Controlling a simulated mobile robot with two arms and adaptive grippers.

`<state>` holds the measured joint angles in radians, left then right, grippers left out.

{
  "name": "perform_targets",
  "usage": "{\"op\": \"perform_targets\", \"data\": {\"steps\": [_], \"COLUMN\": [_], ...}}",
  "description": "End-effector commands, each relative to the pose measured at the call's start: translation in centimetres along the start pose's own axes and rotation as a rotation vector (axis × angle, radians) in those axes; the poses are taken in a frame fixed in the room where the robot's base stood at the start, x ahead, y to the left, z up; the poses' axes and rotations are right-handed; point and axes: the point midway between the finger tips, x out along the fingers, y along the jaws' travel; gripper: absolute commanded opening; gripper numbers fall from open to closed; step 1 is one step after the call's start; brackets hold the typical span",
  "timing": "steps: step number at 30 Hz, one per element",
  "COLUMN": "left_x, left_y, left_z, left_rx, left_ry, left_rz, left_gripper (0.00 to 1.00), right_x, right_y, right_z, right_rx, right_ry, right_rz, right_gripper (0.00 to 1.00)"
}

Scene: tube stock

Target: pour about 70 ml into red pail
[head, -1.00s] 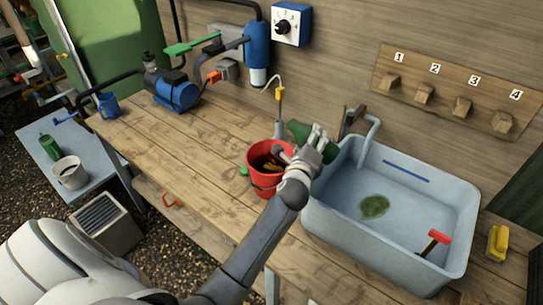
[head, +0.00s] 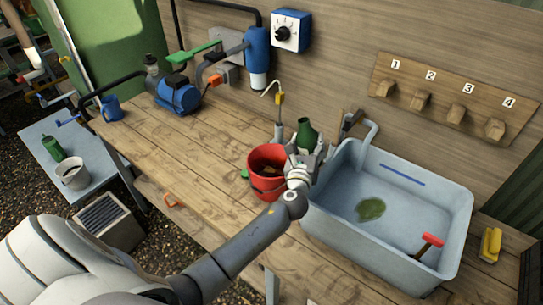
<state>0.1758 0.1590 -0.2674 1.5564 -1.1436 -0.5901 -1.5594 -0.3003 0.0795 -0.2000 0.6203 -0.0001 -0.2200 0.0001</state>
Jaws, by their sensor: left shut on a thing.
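The red pail (head: 258,181) stands on the wooden bench, left of the sink. Some brownish content shows inside it, but its level is not clear. My left gripper (head: 305,158) is shut on a green bottle (head: 307,134) beside the pail's right rim. The bottle is about upright with its narrow mouth up. Its lower part is hidden by the gripper. No stream of liquid shows. My right gripper is not in view.
A blue-grey sink (head: 335,222) with a red-headed tool stands close on the right. A thin spout (head: 278,105) rises behind the pail. The bench between pump and pail is mostly clear.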

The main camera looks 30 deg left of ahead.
Motion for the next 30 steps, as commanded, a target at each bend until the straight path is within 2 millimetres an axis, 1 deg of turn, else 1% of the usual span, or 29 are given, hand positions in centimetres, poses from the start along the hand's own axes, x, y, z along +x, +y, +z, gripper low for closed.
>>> {"op": "perform_targets", "data": {"steps": [1, 6, 10, 30], "left_x": [0.0, -0.04, -0.08, -0.09], "left_y": [0.16, 0.16, 0.12, 0.13], "left_z": [-0.53, -0.86, -1.02, -1.11], "left_rx": [0.053, 0.193, 0.249, 0.264], "left_ry": [-0.004, -0.023, -0.031, -0.032], "left_rz": [0.002, 0.002, 0.003, 0.003], "left_gripper": [0.2, 0.2, 0.2, 0.2], "right_x": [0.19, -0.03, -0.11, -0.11], "right_y": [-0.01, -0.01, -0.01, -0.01], "right_z": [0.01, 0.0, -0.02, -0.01], "right_rx": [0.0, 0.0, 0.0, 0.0], "right_ry": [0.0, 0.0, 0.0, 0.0], "right_rz": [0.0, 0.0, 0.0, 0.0], "right_gripper": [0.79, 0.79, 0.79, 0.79]}}
